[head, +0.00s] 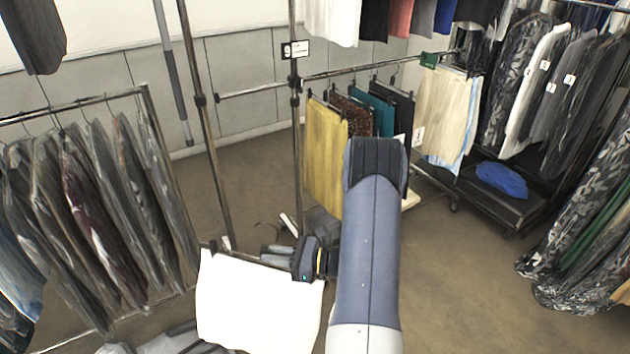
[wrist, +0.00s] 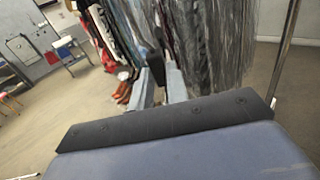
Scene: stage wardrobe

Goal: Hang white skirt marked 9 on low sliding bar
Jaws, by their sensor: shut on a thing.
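A plain white skirt (head: 255,308) hangs in the lower middle of the head view, its top edge along a thin dark hanger bar. I cannot make out a 9 on it. My gripper (head: 278,255) is shut at the skirt's top, holding it clear of the racks. The gripper's fingers (wrist: 160,88) show in the wrist view, where the skirt is hidden. A low metal bar (head: 250,92) runs left from an upright post (head: 296,140). A tag reading 9 (head: 295,49) is on that post, above the bar.
A yellow skirt (head: 325,155) and other skirts hang on a bar right of the post. A rack of dark bagged garments (head: 110,200) stands at left. A cart with a blue cloth (head: 502,179) stands at right. Floor between the left rack and post is mostly open.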

